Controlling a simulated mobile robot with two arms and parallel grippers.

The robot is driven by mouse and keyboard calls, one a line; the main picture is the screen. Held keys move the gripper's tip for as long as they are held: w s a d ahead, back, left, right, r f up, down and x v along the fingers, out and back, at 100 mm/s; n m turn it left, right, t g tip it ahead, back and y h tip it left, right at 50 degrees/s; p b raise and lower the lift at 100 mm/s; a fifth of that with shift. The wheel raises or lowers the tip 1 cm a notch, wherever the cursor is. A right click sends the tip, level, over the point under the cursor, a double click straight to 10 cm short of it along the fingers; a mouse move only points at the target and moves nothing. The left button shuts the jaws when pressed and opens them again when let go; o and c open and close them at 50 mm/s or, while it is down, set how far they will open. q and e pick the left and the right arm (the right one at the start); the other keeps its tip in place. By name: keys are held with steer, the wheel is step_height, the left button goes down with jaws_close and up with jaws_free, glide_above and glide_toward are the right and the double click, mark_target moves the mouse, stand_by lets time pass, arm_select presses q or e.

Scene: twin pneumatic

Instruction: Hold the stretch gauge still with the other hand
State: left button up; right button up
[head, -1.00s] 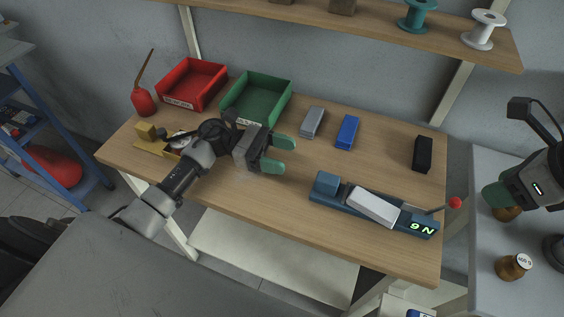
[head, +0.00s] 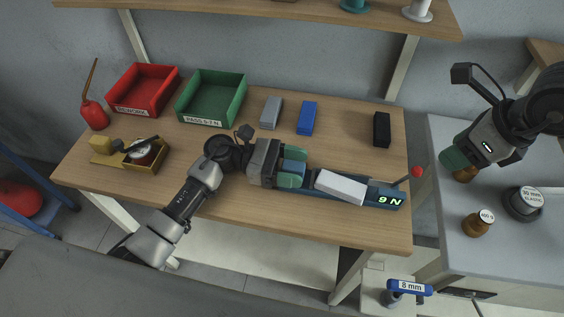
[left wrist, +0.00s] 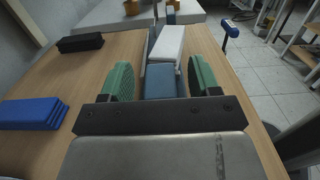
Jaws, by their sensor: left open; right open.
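The stretch gauge (head: 376,194) is a long blue device at the front right of the wooden table. It has a white block (head: 341,187) on top, a display reading "9 N" and a lever with a red knob. My left gripper (head: 293,168) is open at the gauge's left end. In the left wrist view its green fingers stand on either side of the gauge's blue end block (left wrist: 165,82), with visible gaps. My right gripper (head: 456,159) is open above the grey side table, close to a brown weight, well away from the gauge.
Grey (head: 271,112) and blue (head: 306,118) blocks and a black block (head: 382,130) lie behind the gauge. Red (head: 142,89) and green (head: 211,98) bins stand at the back left. Brown weights and a dark round "elastic" item (head: 523,203) sit on the side table.

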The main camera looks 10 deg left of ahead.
arm_select(q)
jaws_close()
arm_select(e)
jaws_close()
steer(key=w+d+f+n+g+y, duration=0.2)
steer(key=d+f+n+y, duration=0.1)
steer(key=d, duration=0.4)
steer(key=w+d+f+n+g+y, duration=0.3)
steer(key=d+f+n+y, duration=0.1)
steer(key=d+n+y, duration=0.2)
steer(key=shift+w+d+f+n+y, duration=0.25)
steer(key=shift+w+d+n+y, duration=0.1)
steer(key=shift+y, duration=0.35)
